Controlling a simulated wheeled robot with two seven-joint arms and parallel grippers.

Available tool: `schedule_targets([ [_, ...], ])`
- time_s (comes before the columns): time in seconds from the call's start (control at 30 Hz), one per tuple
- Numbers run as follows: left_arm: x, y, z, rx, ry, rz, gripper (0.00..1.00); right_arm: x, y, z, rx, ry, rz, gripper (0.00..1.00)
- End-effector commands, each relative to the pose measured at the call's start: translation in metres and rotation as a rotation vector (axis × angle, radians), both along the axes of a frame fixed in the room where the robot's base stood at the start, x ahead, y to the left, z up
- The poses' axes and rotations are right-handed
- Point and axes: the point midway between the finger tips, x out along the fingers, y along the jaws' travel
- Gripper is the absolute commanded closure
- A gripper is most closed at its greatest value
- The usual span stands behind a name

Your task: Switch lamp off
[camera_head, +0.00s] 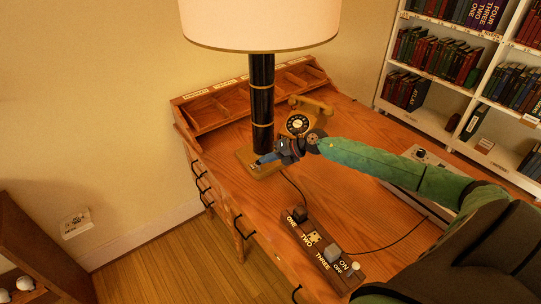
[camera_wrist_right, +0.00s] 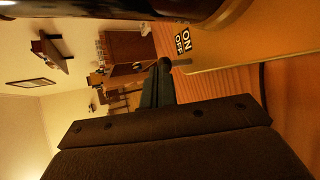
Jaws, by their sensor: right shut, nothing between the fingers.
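The lamp has a pale shade (camera_head: 262,22), a black column with brass rings (camera_head: 262,95) and a square brass base (camera_head: 247,160) on the wooden desk. The shade looks bright. My right gripper (camera_head: 262,162) is shut and empty, low at the front of the base, and covers part of it. In the right wrist view, an ON/OFF label (camera_wrist_right: 183,41) shows on the base's side, close to the gripper. A small dark stub shows by the label; I cannot tell whether the gripper touches it. My left gripper is out of view.
A yellow rotary telephone (camera_head: 298,122) stands behind and right of the lamp. A wooden switch box (camera_head: 322,248) marked ONE, TWO, THREE and ON/OFF sits at the desk's front, with cables. A desk organiser (camera_head: 215,112) is at the back; bookshelves (camera_head: 430,60) stand to the right.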

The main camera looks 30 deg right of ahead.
Motion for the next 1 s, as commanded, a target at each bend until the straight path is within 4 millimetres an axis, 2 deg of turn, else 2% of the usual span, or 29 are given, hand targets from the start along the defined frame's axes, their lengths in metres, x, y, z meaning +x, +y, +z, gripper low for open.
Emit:
schedule_targets([
  [0.13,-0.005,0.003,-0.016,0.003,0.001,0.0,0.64,0.0,0.008,0.002,-0.001,0.0,0.001,1.0],
  [0.37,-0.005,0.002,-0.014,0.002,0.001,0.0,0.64,0.0,0.007,0.002,0.001,0.0,0.0,1.0],
  [0.8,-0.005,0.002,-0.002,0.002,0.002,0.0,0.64,0.0,0.006,0.017,0.001,0.0,0.0,1.0],
  [1.0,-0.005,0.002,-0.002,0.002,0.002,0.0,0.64,0.0,0.007,0.018,0.001,0.0,0.0,1.0],
])
